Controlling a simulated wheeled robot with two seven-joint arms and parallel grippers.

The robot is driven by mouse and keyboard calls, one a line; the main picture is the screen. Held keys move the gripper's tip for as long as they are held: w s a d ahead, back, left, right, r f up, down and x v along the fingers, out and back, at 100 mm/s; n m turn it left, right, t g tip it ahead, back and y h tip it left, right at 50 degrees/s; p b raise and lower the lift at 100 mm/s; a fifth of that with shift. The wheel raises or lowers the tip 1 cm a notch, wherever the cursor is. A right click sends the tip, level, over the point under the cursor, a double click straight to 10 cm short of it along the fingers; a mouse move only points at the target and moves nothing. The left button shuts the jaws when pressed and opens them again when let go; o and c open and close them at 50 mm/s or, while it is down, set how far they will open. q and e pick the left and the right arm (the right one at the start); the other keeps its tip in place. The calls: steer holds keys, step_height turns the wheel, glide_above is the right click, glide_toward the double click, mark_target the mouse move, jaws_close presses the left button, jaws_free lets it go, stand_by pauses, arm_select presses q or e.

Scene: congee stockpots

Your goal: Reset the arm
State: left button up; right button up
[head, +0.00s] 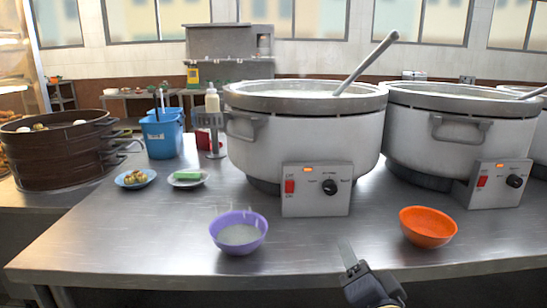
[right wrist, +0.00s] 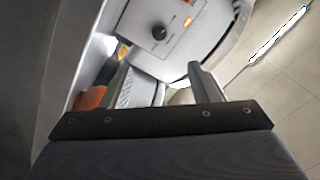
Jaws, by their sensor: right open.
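My right gripper (head: 347,255) shows at the bottom of the head view, near the table's front edge, between the purple bowl and the orange bowl. In the right wrist view its two fingers (right wrist: 163,80) stand apart with nothing held between them. My left gripper is not in view. A purple bowl (head: 239,232) with whitish congee stands on the steel table. An orange bowl (head: 428,227) stands to the right of my gripper; part of it also shows in the right wrist view (right wrist: 91,97).
Large stockpots, a middle one (head: 300,140) and a right one (head: 455,140), stand behind with control boxes. A ladle (head: 366,62) leans in the middle pot. Steamer baskets (head: 55,155), a blue bucket (head: 162,135) and small plates (head: 135,179) are left. The front left of the table (head: 130,245) is clear.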

steer(key=s+d+f+n+g+y, duration=0.1)
steer(key=s+d+f+n+g, duration=0.25)
steer(key=s+f+g, duration=0.5)
steer(key=s+d+f+n+g+y, duration=0.2)
steer(key=s+d+f+n+g, duration=0.3)
steer(key=s, duration=0.7)
step_height(320, 180, up, 24)
steer(key=a+p, duration=0.2)
steer(key=p, duration=2.4)
steer(key=shift+w+a+r+t, duration=0.15)
steer(key=shift+w+a+t, duration=0.15)
steer(key=shift+w+t, duration=0.05)
steer(key=shift+m, duration=0.25)
steer(key=shift+c, duration=0.2)
